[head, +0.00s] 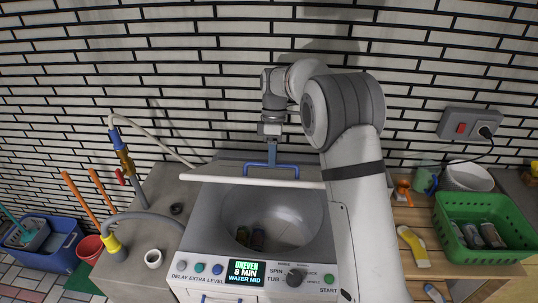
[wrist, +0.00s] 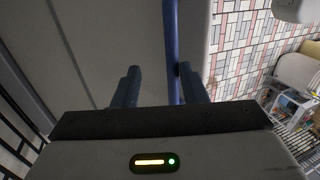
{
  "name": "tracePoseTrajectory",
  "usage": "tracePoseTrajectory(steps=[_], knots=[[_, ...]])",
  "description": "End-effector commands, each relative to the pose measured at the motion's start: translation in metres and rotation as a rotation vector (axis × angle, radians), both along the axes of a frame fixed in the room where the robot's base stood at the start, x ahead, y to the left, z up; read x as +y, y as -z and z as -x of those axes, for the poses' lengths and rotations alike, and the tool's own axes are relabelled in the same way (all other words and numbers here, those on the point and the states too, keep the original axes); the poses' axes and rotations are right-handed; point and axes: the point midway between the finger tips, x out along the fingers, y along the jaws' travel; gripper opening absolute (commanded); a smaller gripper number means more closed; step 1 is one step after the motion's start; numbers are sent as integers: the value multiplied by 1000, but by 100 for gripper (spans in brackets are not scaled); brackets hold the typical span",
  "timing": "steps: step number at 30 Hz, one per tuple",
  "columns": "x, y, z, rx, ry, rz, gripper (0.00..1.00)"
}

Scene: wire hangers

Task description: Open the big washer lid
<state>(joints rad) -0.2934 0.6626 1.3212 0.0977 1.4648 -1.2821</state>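The big washer (head: 262,262) stands in front of me with a display panel on its front. Its grey lid (head: 205,178) is raised at the back, its pale front edge above the tub opening, so I see into the drum (head: 280,215). A blue bar handle (head: 270,167) is on the lid; it also shows in the wrist view (wrist: 172,30). My gripper (head: 269,145) is at the handle. In the wrist view, the fingers (wrist: 160,86) are apart, with the blue bar between them, close to the right finger. Whether they touch is unclear.
A green basket (head: 485,251) and a white bowl (head: 468,176) stand on the wooden table at right. A tiled wall (head: 200,80) is close behind.

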Motion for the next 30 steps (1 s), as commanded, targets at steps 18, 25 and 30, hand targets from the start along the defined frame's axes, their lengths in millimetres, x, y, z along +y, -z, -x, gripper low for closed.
tracePoseTrajectory(steps=[18, 25, 30], knots=[[0, -11, -4, -4, 1, -2, 34], [0, -48, -16, -5, 1, -2, 34], [-1, -68, -22, -3, 0, -1, 34]])
